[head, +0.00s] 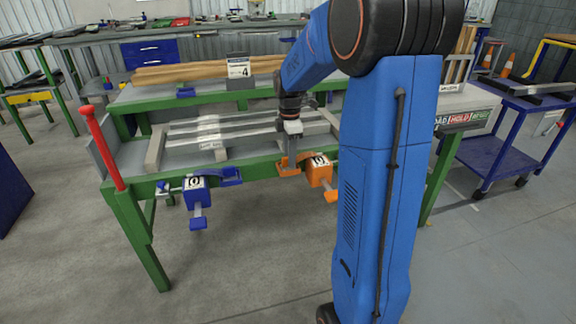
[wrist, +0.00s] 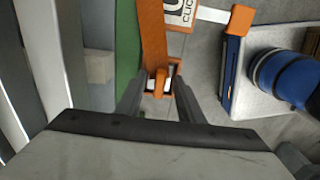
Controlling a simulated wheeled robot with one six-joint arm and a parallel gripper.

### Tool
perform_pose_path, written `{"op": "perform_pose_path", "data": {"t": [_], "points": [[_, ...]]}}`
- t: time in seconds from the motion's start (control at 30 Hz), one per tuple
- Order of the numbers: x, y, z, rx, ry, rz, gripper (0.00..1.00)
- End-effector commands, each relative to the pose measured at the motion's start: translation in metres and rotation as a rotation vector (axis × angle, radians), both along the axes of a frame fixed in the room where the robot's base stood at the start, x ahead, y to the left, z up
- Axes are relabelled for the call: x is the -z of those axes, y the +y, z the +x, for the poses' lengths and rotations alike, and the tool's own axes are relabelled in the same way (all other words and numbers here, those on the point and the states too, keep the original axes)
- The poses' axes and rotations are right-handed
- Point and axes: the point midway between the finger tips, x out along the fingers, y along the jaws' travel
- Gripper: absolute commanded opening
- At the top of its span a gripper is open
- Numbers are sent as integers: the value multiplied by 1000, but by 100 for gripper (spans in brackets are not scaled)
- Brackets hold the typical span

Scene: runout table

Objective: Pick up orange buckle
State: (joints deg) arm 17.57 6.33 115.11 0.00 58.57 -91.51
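The orange buckle (head: 318,170) is at the front edge of the green-framed table (head: 262,168), with an orange arm reaching left and up to the tabletop. In the wrist view its orange strip (wrist: 152,38) runs down from the top, with a white label at upper right. My gripper (head: 290,152) is above the orange arm's left end, pointing down. In the wrist view my gripper (wrist: 158,92) has its fingers apart, with the orange end between or just beyond the tips. Whether they touch it cannot be told.
A blue buckle (head: 196,189) hangs on the same edge to the left. Grey metal bars (head: 225,128) lie on the tabletop behind my gripper. A red post (head: 100,145) stands at the left corner. The floor in front is clear.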

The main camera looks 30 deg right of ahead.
Motion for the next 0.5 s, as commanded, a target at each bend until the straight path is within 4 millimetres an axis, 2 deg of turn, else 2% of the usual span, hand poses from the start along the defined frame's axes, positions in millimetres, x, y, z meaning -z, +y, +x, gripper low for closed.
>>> {"op": "perform_pose_path", "data": {"t": [0.1,0.33,0.37,0.5], "points": [[8,0,0,0,0,0,34],[10,0,0,0,0,0,34],[10,0,0,0,0,0,32],[9,0,0,0,0,0,0]]}}
